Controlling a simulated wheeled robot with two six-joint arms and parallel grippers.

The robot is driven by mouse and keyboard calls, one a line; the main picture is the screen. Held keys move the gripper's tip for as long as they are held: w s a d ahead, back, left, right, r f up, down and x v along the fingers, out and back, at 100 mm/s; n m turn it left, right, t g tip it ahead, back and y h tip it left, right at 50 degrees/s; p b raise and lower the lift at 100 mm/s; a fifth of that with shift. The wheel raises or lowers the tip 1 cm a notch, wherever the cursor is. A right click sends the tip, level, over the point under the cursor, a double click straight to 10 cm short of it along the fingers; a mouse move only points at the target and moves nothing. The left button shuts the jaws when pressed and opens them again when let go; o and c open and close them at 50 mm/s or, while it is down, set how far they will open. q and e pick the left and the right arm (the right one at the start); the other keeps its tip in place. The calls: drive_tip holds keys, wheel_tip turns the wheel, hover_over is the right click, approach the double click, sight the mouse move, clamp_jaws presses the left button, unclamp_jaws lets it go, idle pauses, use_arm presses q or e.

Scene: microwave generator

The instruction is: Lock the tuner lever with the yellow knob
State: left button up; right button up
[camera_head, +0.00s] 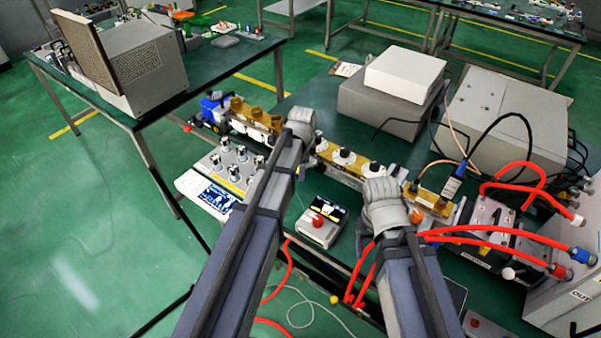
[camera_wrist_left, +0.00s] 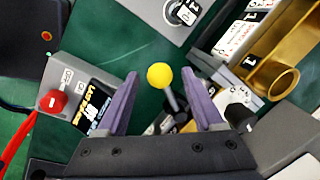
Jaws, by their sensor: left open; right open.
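The yellow knob (camera_wrist_left: 160,77) sits on the end of a dark lever (camera_wrist_left: 173,102) in the left wrist view. My left gripper (camera_wrist_left: 158,88) is open, with its two purple fingers on either side of the knob and visible gaps on both sides. In the head view my left gripper (camera_head: 300,122) reaches toward the brass tuner row, and its own wrist and arm hide its fingers and the knob. My right gripper (camera_head: 382,198) is open in front of the row, right of the left one, its fingers mostly hidden by its wrist.
A grey box with a red button (camera_head: 318,222) stands between my arms. A control panel with several knobs (camera_head: 235,165) is left of my left arm. Brass waveguide parts (camera_head: 345,160) run behind my grippers. Red hoses (camera_head: 500,232) cross at the right. Grey instrument boxes (camera_head: 400,75) stand behind.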

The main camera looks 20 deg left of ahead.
use_arm(q)
clamp_jaws()
idle(0.6)
idle(0.9)
